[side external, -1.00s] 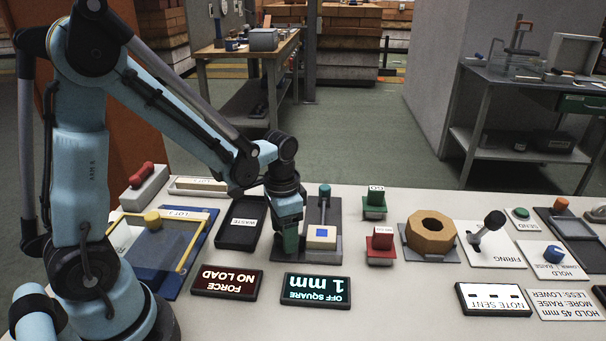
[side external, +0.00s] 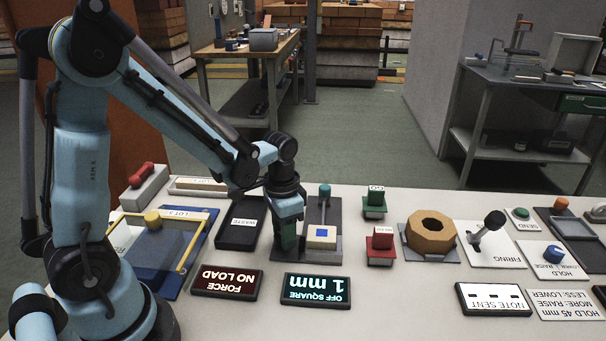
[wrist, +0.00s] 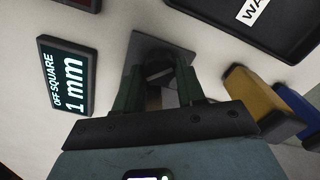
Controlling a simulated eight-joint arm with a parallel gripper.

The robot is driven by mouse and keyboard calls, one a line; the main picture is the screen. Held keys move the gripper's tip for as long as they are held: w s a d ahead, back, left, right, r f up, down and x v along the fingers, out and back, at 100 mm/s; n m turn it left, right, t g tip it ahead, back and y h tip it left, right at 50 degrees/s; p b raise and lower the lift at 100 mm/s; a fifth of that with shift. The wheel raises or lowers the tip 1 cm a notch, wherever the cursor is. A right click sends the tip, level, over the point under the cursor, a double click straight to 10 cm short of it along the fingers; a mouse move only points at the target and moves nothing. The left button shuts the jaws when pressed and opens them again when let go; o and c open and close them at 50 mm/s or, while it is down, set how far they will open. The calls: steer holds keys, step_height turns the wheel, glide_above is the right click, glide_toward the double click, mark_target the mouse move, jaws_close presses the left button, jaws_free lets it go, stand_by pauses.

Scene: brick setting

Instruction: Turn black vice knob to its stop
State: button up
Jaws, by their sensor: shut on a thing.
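The vice stands on a grey base plate (side external: 327,256) in the side view, with a cream block (side external: 321,244) and a teal-topped post (side external: 324,191) beside my gripper (side external: 287,248). My gripper points down at the plate's left end. In the wrist view, my gripper's two green fingers (wrist: 160,88) are shut on the dark round knob (wrist: 158,69), over the grey plate (wrist: 143,47). The knob is hidden behind the fingers in the side view. Its turn angle cannot be told.
A display (side external: 316,289) reads "OFF SQUARE 1 mm"; another (side external: 227,283) reads "FORCE NO LOAD". A black waste tray (side external: 240,236) lies left of my gripper. Green (side external: 374,204) and red (side external: 380,246) blocks and an octagonal tan ring (side external: 414,236) stand to the right.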

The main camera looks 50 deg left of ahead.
steer(key=n, duration=0.4)
steer(key=shift+a+n, duration=0.1)
steer(key=shift+n, duration=1.9)
steer(key=o, duration=1.1)
steer(key=shift+c, duration=0.2)
steer(key=shift+r, duration=0.45)
steer(key=shift+a+r, duration=0.1)
steer(key=shift+r, duration=3.45)
